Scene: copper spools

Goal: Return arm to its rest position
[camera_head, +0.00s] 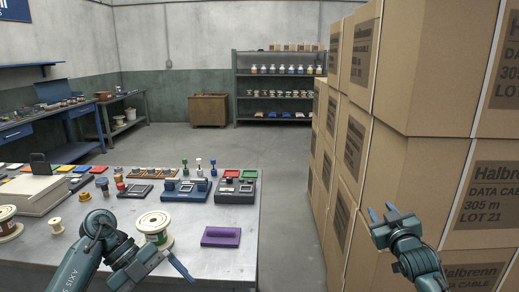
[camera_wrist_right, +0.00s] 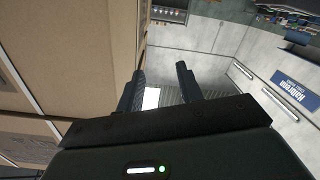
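My right gripper (camera_head: 382,211) is raised in front of the stacked cartons at the right in the head view. Its two fingers stand apart with nothing between them, as the right wrist view also shows (camera_wrist_right: 160,75). My left arm comes in at the lower left over the workbench (camera_head: 232,262). My left gripper (camera_head: 180,266) is beside a copper spool (camera_head: 155,224) and left of the purple block (camera_head: 221,237). Only one of its fingers shows clearly, so its opening cannot be judged.
Tall cardboard cartons (camera_head: 425,165) stand close behind and beside my right gripper. Spools, trays and small devices (camera_head: 186,188) cover the workbench's far and left parts. Open floor (camera_head: 235,148) lies beyond it, with a shelf rack (camera_head: 280,85) at the back.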

